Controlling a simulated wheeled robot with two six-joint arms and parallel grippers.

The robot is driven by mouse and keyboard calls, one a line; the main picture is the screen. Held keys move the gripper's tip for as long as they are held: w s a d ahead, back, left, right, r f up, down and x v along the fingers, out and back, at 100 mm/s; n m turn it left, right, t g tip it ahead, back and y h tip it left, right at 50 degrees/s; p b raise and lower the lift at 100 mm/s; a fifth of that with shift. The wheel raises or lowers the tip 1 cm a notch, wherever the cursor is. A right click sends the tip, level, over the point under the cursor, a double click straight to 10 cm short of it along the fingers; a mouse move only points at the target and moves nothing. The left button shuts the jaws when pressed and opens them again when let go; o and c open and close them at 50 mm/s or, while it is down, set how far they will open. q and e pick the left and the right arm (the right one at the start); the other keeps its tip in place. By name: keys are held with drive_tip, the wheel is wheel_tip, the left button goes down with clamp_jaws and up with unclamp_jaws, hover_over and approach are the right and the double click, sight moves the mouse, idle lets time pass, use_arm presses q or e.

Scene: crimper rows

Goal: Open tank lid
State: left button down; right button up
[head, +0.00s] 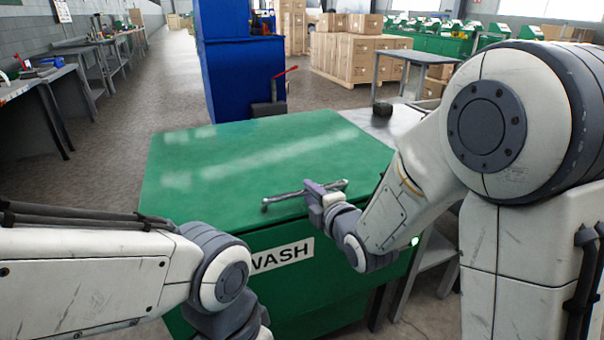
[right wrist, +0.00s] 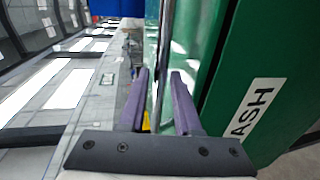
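The green wash tank (head: 300,300) stands in front of me with its flat green lid (head: 230,165) lying shut on top. A thin metal bar handle (head: 283,197) runs along the lid's front edge. My right gripper (head: 314,191) is at the middle of this handle. In the right wrist view, the purple-grey fingers (right wrist: 160,82) are apart, and the bar (right wrist: 163,45) shows between them with gaps beside it. My left arm is at the lower left of the head view, and its gripper is out of the picture.
A white WASH label (head: 283,256) is on the tank's front. A blue cabinet (head: 240,75) stands behind the tank. A grey metal table (head: 400,122) adjoins it at the right. Workbenches (head: 45,78) line the left wall, with open floor between.

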drive_tip(key=shift+x, duration=2.35)
drive_tip(key=shift+c, duration=0.4)
clamp_jaws()
